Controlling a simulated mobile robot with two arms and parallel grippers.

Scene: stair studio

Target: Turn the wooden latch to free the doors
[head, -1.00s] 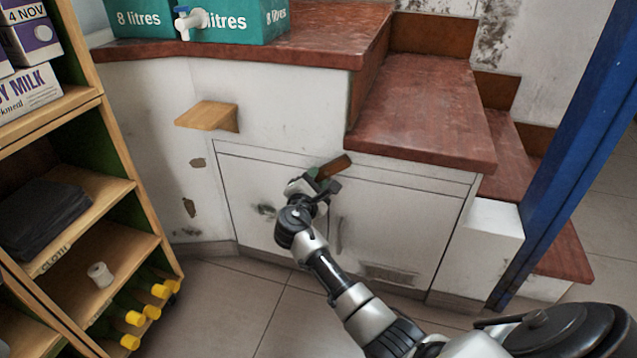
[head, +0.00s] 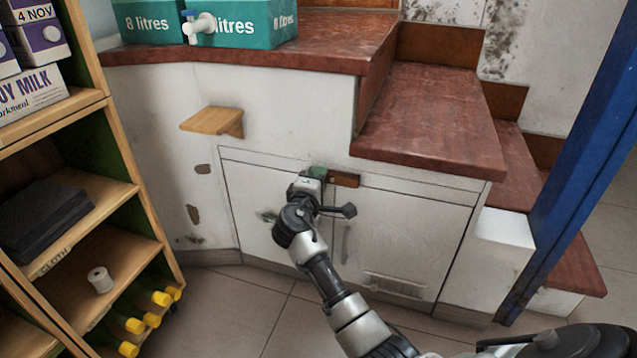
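The wooden latch (head: 344,179) is a short brown bar at the top of the white cupboard doors, near the seam between them. It lies almost level. My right gripper (head: 334,193) reaches up from the bottom right and is at the latch's left end. Its fingers look spread, one beside the latch end and one lower right, below the latch. Whether a finger touches the latch is unclear. The left door (head: 250,191) is partly hidden by my arm. The right door (head: 400,232) looks flush and shut. My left gripper is not in view.
A small wooden ledge (head: 213,121) sticks out of the wall at upper left of the doors. Red-brown steps (head: 430,125) overhang at the right, beside a blue post (head: 580,150). A shelf unit (head: 130,190) stands at the left. Floor before the doors is clear.

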